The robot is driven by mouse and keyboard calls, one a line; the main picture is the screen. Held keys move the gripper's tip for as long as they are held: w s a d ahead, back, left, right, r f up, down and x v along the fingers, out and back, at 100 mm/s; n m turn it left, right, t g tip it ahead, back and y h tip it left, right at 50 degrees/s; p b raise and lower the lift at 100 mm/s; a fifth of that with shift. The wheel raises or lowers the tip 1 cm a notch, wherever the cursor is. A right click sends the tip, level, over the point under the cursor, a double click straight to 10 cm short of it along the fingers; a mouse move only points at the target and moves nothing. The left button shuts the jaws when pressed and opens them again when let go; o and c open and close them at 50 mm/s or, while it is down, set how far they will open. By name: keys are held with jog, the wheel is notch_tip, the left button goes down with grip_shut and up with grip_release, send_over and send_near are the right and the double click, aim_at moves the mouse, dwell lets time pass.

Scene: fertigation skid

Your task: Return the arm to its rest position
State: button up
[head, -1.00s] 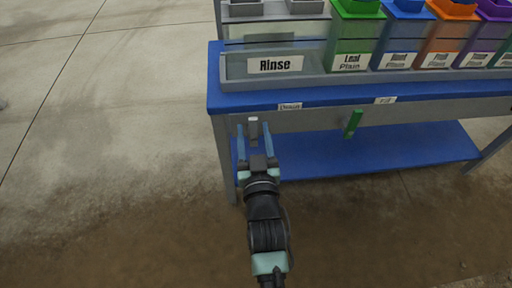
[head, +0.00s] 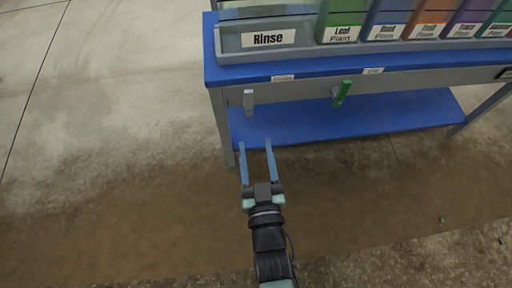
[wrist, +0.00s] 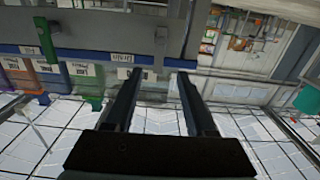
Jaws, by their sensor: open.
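My gripper (head: 257,160) is open and empty in the head view. Its two blue fingers point toward the skid, in front of the lower blue shelf's left end. A grey lever (head: 248,100) under the "Drain" label stands ahead of the fingertips, apart from them. In the wrist view the two dark fingers (wrist: 154,88) are spread with nothing between them. The grey lever also shows in the wrist view (wrist: 161,42), just beyond the fingertips.
The skid's blue worktop (head: 350,67) carries a grey tray labelled "Rinse" (head: 268,39) and several coloured bins. A green lever (head: 342,92), tilted, is to the right of the grey one. The lower blue shelf (head: 400,112) is bare. Open concrete floor (head: 110,100) lies to the left.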

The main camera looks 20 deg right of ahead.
dwell(0.4)
jog(key=w+a+r+t+y+p, duration=0.15)
jog(key=w+r, duration=0.25)
jog(key=r, duration=0.8)
jog(key=w+a+r+n+t+p, duration=0.1)
jog(key=w+a+r+t+p, duration=0.15)
jog(key=r, duration=1.05)
jog(key=w+a+r+t+p, duration=0.15)
jog(key=w+r, duration=0.25)
jog(key=r, duration=0.8)
jog(key=s+a+r+n+t+y+p, duration=0.15)
jog(key=s+r, duration=0.25)
jog(key=r, duration=0.7)
jog(key=s+a+r+t+y+p, duration=0.1)
jog(key=s+a+r+t+p, duration=0.15)
jog(key=r, duration=0.85)
jog(key=s+a+r+n+t+y+p, duration=0.1)
jog(key=s+a+r+p, duration=0.2)
jog(key=r, duration=0.8)
notch_tip(320, 180, up, 36)
jog(key=s+p, duration=0.1)
jog(key=p, duration=3.4)
jog(key=shift+d+p, duration=0.3)
jog(key=shift+p, duration=0.1)
